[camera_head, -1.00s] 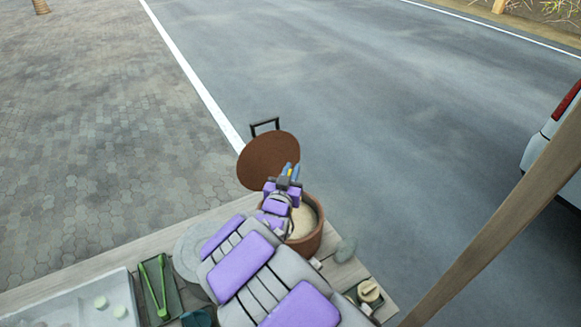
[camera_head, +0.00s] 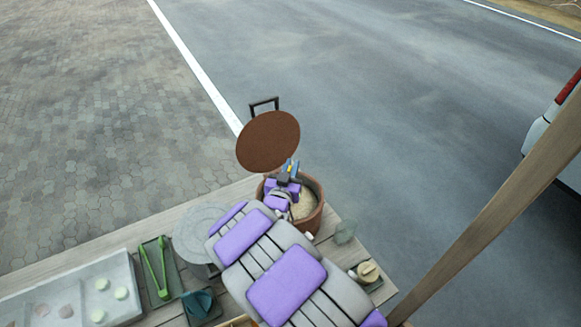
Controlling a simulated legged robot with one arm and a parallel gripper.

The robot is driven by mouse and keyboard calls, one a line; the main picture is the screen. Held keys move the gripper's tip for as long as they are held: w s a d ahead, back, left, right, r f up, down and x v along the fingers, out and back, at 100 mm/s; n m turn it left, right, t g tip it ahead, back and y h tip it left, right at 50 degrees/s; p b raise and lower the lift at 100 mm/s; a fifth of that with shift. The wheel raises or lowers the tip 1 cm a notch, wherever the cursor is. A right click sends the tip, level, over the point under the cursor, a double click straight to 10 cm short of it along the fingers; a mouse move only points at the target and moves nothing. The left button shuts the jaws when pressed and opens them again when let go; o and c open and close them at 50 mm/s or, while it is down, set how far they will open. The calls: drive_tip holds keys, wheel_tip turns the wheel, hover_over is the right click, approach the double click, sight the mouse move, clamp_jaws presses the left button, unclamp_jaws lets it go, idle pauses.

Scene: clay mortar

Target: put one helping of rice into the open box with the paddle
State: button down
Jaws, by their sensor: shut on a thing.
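The rice (camera_head: 304,203) is pale and lies in a round brown clay pot (camera_head: 315,222) at the back of the wooden table. The pot's brown round lid (camera_head: 268,142) stands raised behind it with a dark handle. My gripper (camera_head: 288,170) is over the pot's left side, its fingers small and partly hidden by my purple and grey arm. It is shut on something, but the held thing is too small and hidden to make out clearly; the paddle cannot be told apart. The open box is not clearly seen; a light brown edge shows at the bottom beside my arm.
Left of my arm are a grey round slab (camera_head: 196,222), green tongs (camera_head: 155,268) on a dark tray, a teal item (camera_head: 198,302) and a pale tray (camera_head: 75,283) with several round pieces. A small lidded pot (camera_head: 367,272) stands right. A wooden post (camera_head: 490,215) rises at right.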

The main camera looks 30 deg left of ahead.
drive_tip(key=shift+f, duration=0.1)
idle(0.5)
wheel_tip(320, 180, up, 10)
drive_tip(key=p, duration=0.5)
drive_tip(key=shift+r, duration=0.2)
idle(0.3)
